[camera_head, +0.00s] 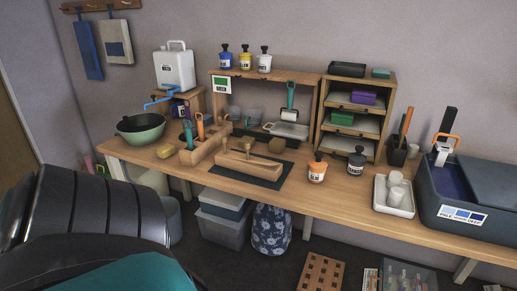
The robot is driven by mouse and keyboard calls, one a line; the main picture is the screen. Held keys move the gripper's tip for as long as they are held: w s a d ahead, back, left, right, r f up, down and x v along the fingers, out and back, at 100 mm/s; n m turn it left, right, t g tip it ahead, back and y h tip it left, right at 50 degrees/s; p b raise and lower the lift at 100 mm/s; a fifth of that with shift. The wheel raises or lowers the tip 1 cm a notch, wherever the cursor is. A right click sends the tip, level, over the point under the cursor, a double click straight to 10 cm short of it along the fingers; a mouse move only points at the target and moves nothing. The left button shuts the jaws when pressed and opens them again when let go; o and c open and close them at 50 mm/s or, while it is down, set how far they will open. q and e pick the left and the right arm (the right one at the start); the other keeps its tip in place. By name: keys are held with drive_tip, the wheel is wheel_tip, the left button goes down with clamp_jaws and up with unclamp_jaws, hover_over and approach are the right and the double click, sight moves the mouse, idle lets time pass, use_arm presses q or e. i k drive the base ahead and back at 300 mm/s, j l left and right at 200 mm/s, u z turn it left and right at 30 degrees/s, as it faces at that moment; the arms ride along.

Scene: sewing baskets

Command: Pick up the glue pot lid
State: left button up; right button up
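No part that I can make out as the glue pot lid lies loose in view. An orange jar (317,173) with a white label and a dark knobbed top stands on the wooden bench's front part, right of the dark mat. A dark grey jar (355,166) with a similar black top stands just right of it. The labels are too small to read, so I cannot tell which is the glue pot. Three more labelled jars with dark tops, one of them blue (225,60), stand on the upper shelf. Neither of my grippers is in view.
The wooden bench (290,205) holds a wooden tool caddy (202,152), a green bowl (140,128), a white tray with cups (393,208) and a dark blue basin (470,222). A large dark slatted, chair-like shape with teal fills the left foreground. Boxes stand underneath the bench.

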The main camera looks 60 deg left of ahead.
sight(318, 163)
drive_tip(key=u, duration=1.4)
